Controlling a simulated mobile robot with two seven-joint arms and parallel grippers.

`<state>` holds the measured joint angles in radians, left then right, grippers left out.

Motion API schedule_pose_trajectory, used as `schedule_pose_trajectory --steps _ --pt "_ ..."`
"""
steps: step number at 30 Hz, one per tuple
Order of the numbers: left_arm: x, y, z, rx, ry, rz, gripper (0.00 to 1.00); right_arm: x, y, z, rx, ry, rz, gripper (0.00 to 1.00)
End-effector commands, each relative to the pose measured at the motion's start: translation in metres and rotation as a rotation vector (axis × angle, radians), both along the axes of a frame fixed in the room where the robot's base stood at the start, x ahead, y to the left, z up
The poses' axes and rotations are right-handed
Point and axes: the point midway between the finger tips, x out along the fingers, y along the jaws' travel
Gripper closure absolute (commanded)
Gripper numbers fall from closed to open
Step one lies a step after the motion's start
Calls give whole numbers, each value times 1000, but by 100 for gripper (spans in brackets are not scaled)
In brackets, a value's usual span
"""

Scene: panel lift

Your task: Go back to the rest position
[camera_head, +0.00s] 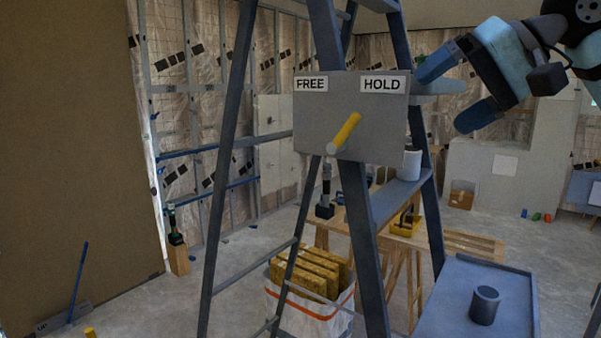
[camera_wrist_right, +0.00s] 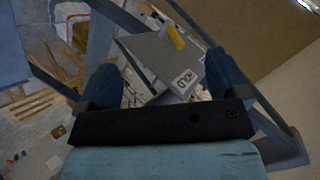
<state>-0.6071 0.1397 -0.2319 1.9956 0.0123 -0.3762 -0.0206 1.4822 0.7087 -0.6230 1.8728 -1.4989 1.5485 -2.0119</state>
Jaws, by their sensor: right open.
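My right gripper (camera_head: 447,95) comes in from the upper right in the head view, just right of the grey lever box (camera_head: 350,140) on the blue stepladder-like frame (camera_head: 228,160). Its two blue fingers are apart with nothing between them. The box carries a FREE label (camera_head: 311,84) and a HOLD label (camera_head: 382,85). The yellow lever (camera_head: 346,130) leans up toward the HOLD side. In the right wrist view the fingers (camera_wrist_right: 165,80) are spread, and the box (camera_wrist_right: 165,62) with its yellow lever (camera_wrist_right: 174,36) shows beyond them. My left gripper is not in view.
A large brown panel (camera_head: 70,140) stands at the left. A white bag (camera_head: 310,312) with yellow blocks sits under the frame. A wooden trestle table (camera_head: 470,241) stands behind. A blue-grey tray (camera_head: 450,300) with a dark cylinder (camera_head: 485,305) is at the lower right.

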Motion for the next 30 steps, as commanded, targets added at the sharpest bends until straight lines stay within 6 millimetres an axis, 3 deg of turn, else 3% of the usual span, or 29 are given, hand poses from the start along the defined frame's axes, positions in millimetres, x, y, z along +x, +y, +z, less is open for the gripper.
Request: schedule_pose_trajectory --steps 1,3,7,12,20,26,27,30 --pt "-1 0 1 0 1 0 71 4 17 -26 95 113 27 8" --pt "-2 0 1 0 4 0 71 6 38 -53 239 274 49 8" --pt "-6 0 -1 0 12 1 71 4 68 -97 499 605 68 8" --pt "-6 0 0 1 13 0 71 2 91 -146 827 1088 51 8" --pt "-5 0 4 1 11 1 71 11 92 -225 1300 1903 -41 8" --pt "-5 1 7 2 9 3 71 18 72 -311 1654 2561 -135 8" --pt "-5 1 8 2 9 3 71 18 67 -333 -1663 -2589 148 8" --pt "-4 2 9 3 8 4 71 12 54 -391 -1446 -2276 145 8"
